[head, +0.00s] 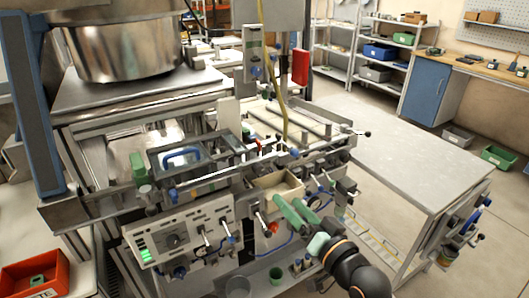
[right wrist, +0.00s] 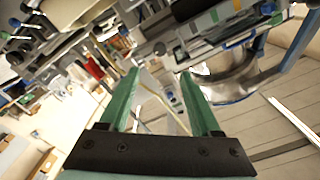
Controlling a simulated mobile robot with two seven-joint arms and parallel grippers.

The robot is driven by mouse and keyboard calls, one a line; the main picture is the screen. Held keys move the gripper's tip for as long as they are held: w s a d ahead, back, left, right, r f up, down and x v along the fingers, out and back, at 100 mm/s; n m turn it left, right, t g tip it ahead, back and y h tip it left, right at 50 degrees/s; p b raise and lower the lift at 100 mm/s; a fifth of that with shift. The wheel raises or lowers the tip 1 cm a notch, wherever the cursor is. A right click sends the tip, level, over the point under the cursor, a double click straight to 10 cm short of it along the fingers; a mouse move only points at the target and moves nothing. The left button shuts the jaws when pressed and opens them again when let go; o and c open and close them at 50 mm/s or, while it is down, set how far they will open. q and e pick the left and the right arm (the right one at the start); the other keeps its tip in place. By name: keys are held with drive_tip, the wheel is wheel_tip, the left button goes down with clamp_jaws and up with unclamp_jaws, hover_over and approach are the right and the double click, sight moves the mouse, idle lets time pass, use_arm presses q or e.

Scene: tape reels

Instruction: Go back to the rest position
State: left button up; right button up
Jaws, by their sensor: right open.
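My right gripper (head: 298,210) is in the lower middle of the head view, in front of the machine (head: 200,215). Its two green fingers are apart, with nothing between them. They point up and left toward a small beige open tray (head: 277,190) on the machine's front; I cannot tell whether they touch anything there. In the right wrist view the same gripper (right wrist: 163,95) shows two spread green fingers, with the machine tilted behind them. My left gripper is not in view. No tape reel can be made out clearly.
A large steel drum (head: 122,48) stands on the machine's upper left. A red bin (head: 35,275) is at the lower left. A bare grey table (head: 410,150) stands to the right. Shelves (head: 375,50) with bins are at the back. Knobs and levers stick out near my gripper.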

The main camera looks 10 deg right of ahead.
drive_tip(key=s+d+f+n+g+h, duration=0.1)
drive_tip(key=s+f+g, duration=0.1)
drive_tip(key=s+f, duration=0.5)
drive_tip(key=s+d+f+n+g+h, duration=0.1)
drive_tip(key=s+f, duration=0.6)
drive_tip(key=f, duration=0.7)
drive_tip(key=s+d+f+n+g+h, duration=0.1)
drive_tip(key=s+f+n+g+h, duration=0.1)
drive_tip(key=s+f+g, duration=0.2)
drive_tip(key=s+f, duration=0.3)
drive_tip(key=f, duration=0.3)
drive_tip(key=shift+s+f+n+g, duration=0.15)
drive_tip(key=shift+f+n+g, duration=0.15)
drive_tip(key=shift+f+n, duration=0.1)
